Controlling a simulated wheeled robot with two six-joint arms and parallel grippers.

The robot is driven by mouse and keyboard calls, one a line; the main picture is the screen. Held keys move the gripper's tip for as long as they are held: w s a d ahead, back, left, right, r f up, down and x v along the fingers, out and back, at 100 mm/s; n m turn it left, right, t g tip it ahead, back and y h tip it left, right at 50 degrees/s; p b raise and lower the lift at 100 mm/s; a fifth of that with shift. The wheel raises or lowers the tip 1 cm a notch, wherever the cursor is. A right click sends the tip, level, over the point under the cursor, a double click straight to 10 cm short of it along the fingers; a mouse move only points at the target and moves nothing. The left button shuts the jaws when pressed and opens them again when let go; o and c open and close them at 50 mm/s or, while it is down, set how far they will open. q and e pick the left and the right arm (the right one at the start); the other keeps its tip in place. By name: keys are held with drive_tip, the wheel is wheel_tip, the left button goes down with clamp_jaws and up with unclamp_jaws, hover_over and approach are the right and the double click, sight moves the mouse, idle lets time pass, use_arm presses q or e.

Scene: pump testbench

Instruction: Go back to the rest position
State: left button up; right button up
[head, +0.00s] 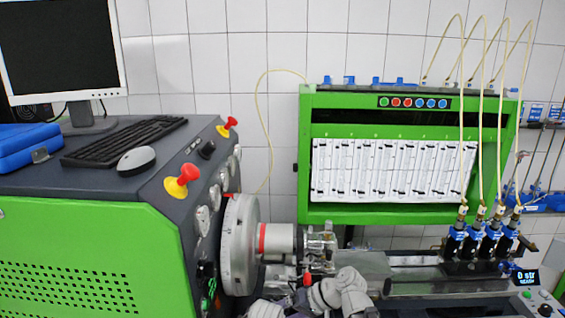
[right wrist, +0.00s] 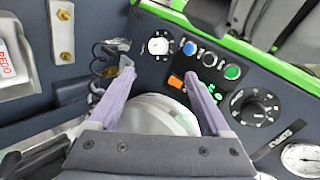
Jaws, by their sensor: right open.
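My right gripper (right wrist: 158,76) is open, with its two fingers apart and nothing between the tips. A pale round surface shows behind and below the fingers in the right wrist view; I cannot tell what it is. The fingers are in front of the dark control panel (right wrist: 262,72) with its dial, push buttons and orange switch. In the head view, grey-white links of my arm show at the bottom centre, close to the chuck; the gripper itself cannot be made out there. My left gripper is not in view.
The green testbench (head: 80,255) carries a monitor (head: 62,50), keyboard (head: 125,140), mouse (head: 136,160) and blue case (head: 28,148). A large metal disc (head: 238,245) sticks out from its side.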

drive_tip(key=s+d+f+m+h, duration=0.1)
drive_tip(key=s+d+f+h, duration=0.2)
drive_tip(key=d, duration=0.4)
drive_tip(key=s+d+f+h, duration=0.1)
drive_tip(key=d+f+h, duration=0.25)
drive_tip(key=d, duration=0.25)
drive_tip(key=s+d+f+m+h, duration=0.1)
drive_tip(key=d+f+h, duration=0.1)
drive_tip(key=d+h, duration=0.35)
drive_tip(key=s+a+f+n+b, duration=0.1)
drive_tip(key=s+a, duration=0.2)
drive_tip(key=a, duration=0.2)
drive_tip(key=s+a+f+n+g+b, duration=0.1)
drive_tip(key=s+a+f+n+b, duration=0.1)
drive_tip(key=a, duration=0.3)
drive_tip(key=shift+s+a+n, duration=0.2)
drive_tip(key=shift+s+n, duration=0.1)
drive_tip(key=shift+s, duration=0.15)
